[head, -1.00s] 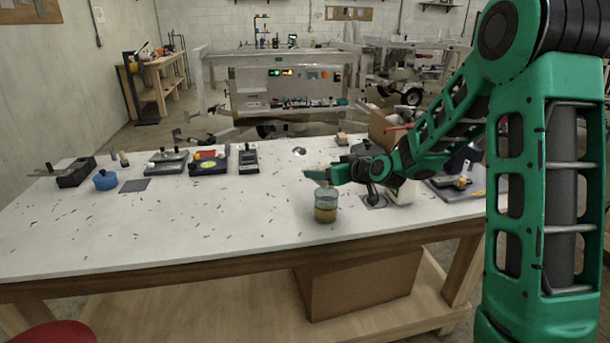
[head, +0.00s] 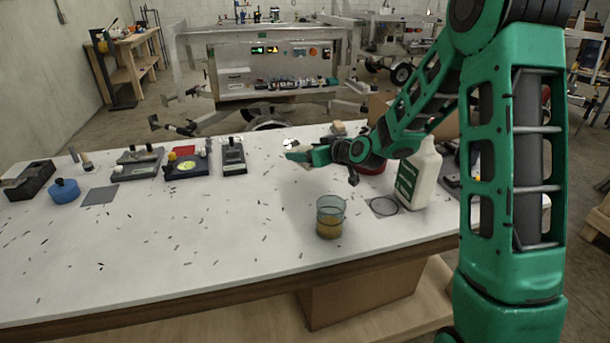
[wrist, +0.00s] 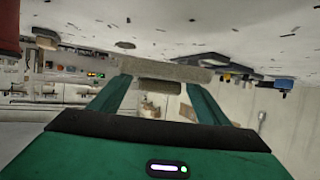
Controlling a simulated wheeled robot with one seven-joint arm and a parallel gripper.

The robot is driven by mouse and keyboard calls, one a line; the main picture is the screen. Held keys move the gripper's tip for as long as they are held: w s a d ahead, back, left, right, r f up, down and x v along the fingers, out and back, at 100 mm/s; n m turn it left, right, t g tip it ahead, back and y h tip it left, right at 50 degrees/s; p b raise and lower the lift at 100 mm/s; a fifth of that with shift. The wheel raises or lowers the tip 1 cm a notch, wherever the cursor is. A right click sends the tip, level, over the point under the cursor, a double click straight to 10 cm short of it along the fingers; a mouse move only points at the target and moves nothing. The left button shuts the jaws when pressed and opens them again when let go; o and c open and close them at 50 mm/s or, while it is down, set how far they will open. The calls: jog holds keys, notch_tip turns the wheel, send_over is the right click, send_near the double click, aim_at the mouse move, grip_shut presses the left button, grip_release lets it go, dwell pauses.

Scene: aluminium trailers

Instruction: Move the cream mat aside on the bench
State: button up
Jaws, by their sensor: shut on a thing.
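My gripper (head: 296,154) reaches left over the white bench (head: 220,250). In the wrist view, my gripper (wrist: 158,92) is shut on a thin, pale greyish strip, which I take to be the cream mat (wrist: 165,69) seen edge-on. In the head view only a small pale bit shows at the fingertips, and most of the mat is hidden or too small to make out. The mat looks held above the bench, but I cannot tell how high.
A glass of amber liquid (head: 330,218) stands in front of my gripper. A white bottle (head: 420,178) stands right, beside a grey square (head: 382,207). Black devices (head: 187,162) and a blue pot (head: 64,191) are at left. The bench's middle left holds only scattered dark bits.

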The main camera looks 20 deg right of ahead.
aim_at(307, 179)
jog(key=f, duration=0.7)
jog(key=shift+d+f, duration=0.2)
jog(key=shift+f, duration=0.15)
jog(key=o, duration=1)
jog(key=shift+o, duration=0.2)
jog(key=shift+s, duration=0.1)
jog(key=v, duration=1.2)
